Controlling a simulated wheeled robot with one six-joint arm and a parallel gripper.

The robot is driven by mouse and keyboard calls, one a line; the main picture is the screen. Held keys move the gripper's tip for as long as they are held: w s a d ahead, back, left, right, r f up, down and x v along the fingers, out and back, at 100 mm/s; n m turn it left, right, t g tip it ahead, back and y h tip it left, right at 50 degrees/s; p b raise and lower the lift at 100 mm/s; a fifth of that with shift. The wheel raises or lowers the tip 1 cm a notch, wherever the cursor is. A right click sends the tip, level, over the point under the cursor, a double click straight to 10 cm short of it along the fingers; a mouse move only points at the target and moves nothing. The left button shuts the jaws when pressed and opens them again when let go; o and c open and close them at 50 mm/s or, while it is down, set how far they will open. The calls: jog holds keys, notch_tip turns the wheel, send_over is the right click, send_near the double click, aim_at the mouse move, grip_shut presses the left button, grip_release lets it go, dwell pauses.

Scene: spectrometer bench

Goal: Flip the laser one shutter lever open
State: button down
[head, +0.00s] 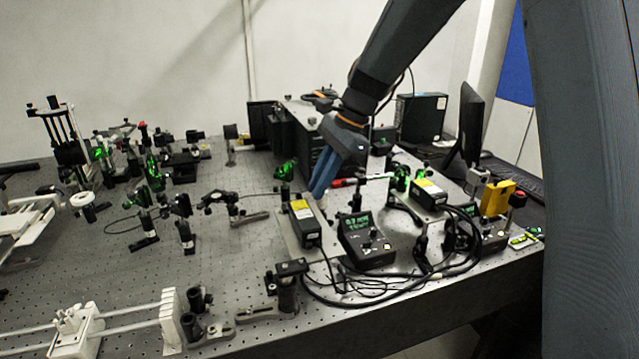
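Two black laser boxes with yellow and white labels stand on the bench in the head view. One laser (306,222) is near the middle on a metal plate; the other laser (428,196) is farther right. I cannot read which is laser one. My gripper (319,188) points down with blue fingers, its tips at the back end of the middle laser in the picture. I cannot tell whether they touch it. The fingers look close together, but their gap is unclear. No shutter lever can be made out; the fingers may cover it.
A controller with a green display (366,240) stands right of the middle laser. Black cables (385,285) loop in front. A yellow block (496,198) and a monitor (471,125) are at the right.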

jog(key=shift+d+f+y, duration=0.25)
jog(key=shift+d+y, duration=0.05)
jog(key=shift+y, duration=0.3)
jog(key=shift+f+g+y, duration=0.1)
jog(key=shift+g+y, duration=0.2)
jog(key=shift+y, duration=0.1)
jog(key=c, duration=1.9)
grip_release()
jog(key=shift+w, duration=0.1)
jog(key=b+v, duration=0.1)
jog(key=v, duration=0.6)
jog(key=shift+d+r, duration=0.25)
jog(key=shift+r, duration=0.1)
jog(key=shift+f, duration=0.1)
